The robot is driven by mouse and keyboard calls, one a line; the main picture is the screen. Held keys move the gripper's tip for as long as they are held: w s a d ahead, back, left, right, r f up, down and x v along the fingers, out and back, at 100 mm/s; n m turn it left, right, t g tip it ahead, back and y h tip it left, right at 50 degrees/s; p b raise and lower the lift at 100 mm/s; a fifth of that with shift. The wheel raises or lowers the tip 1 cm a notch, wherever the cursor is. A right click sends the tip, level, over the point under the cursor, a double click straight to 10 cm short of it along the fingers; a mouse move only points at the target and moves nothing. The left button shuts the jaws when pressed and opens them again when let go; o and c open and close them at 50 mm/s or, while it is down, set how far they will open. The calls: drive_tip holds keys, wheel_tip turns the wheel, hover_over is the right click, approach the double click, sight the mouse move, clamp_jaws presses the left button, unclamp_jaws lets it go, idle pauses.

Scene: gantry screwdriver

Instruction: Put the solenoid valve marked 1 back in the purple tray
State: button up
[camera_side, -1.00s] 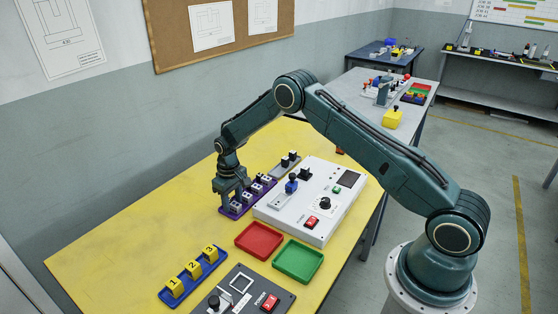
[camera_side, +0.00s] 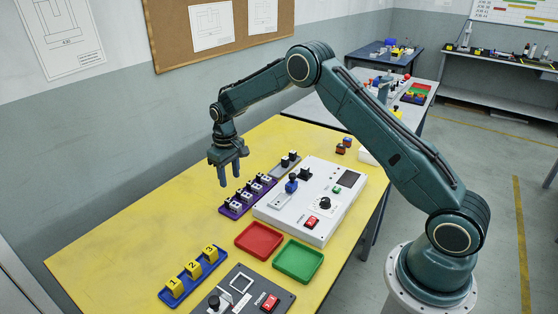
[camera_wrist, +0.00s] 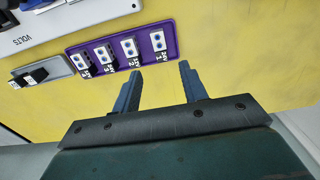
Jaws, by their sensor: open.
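The purple tray (camera_side: 226,213) lies on the yellow table, left of the white panel; it also shows in the wrist view (camera_wrist: 171,27). Several white-and-black solenoid valves sit in a row in it. The valve at the tray's near end (camera_side: 236,206) is the right-end one in the wrist view (camera_wrist: 158,41); its small label seems to end in 1, but it is hard to read. It sits within the tray like the others. My gripper (camera_side: 231,182) is open and empty, raised above the tray's near end and clear of the valves. Both fingers show apart in the wrist view (camera_wrist: 160,68).
The white control panel (camera_side: 318,215) with knobs stands right of the tray. A grey tray (camera_side: 285,168) with black parts lies behind. Red (camera_side: 259,241) and green (camera_side: 298,261) trays, a blue holder (camera_side: 192,279) with yellow blocks, and a dark panel are in front. Table left of the tray is clear.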

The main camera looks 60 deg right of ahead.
drive_tip(key=shift+r, duration=1.2)
drive_tip(key=s+a+r+t, duration=0.1)
drive_tip(key=s+a+r, duration=0.1)
drive_tip(key=s+r, duration=0.7)
drive_tip(key=s+a+r+t, duration=0.2)
drive_tip(key=s+r, duration=0.4)
drive_tip(key=r, duration=0.6)
drive_tip(key=s+a+r+t, duration=0.1)
drive_tip(key=s, duration=1.1)
drive_tip(key=s+a+r+t, duration=0.1)
drive_tip(key=s, duration=1.1)
drive_tip(key=shift+s+a+t, duration=0.3)
drive_tip(key=shift+s, duration=0.05)
